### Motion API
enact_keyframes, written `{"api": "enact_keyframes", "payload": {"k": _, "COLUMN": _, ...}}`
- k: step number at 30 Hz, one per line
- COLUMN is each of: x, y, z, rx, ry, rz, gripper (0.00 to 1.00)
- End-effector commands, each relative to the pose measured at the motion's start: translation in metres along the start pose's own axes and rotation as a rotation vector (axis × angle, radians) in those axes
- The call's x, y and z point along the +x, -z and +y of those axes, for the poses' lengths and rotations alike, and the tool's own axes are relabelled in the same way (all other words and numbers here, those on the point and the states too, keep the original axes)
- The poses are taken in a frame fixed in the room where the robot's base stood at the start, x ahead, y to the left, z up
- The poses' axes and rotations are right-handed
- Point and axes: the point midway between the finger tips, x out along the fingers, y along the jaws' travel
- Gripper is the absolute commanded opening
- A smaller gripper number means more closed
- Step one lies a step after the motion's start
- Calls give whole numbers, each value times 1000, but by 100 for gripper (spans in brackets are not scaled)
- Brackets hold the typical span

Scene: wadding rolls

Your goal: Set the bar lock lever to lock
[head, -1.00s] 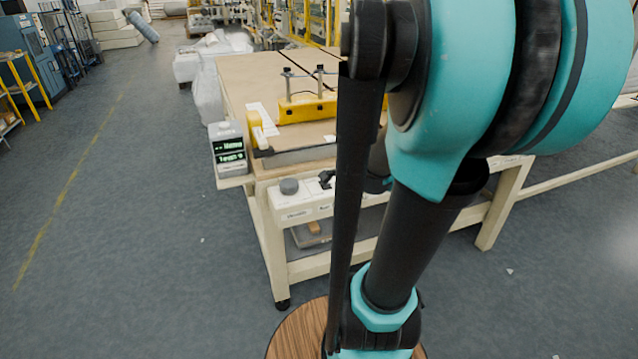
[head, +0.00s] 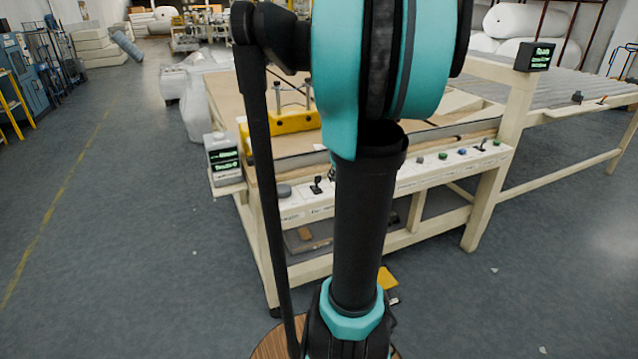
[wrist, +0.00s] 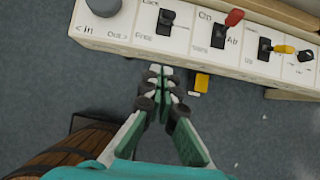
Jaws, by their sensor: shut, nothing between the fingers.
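The black bar lock lever (wrist: 167,18) stands on the cream control panel (wrist: 105,28), between a "Lock" label on the far side and a "Free" label on the near side. I cannot tell for sure which label it is set to. It also shows in the head view (head: 317,184), just left of my arm. My gripper (wrist: 161,76) is shut and empty. In the wrist view its fingertips appear just off the panel's near edge, below the lever and apart from it. In the head view my arm hides the gripper.
A grey round knob (wrist: 103,6) sits left of the lever. A red-handled lever (wrist: 230,22), a yellow-handled lever (wrist: 281,49) and a black knob (wrist: 306,56) sit to the right. A yellow object (head: 387,279) is low beneath the panel. Open floor lies at left.

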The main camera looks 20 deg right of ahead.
Motion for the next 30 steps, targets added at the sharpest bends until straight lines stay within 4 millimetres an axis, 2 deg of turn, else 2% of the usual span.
{"api": "enact_keyframes", "payload": {"k": 7, "x": 2, "y": 0, "z": 0, "rx": -3, "ry": 0, "rz": 0, "gripper": 0}}
{"api": "enact_keyframes", "payload": {"k": 11, "x": 10, "y": 0, "z": 0, "rx": -4, "ry": 0, "rz": 1, "gripper": 0}}
{"api": "enact_keyframes", "payload": {"k": 30, "x": 95, "y": 0, "z": 0, "rx": -5, "ry": 0, "rz": 0, "gripper": 0}}
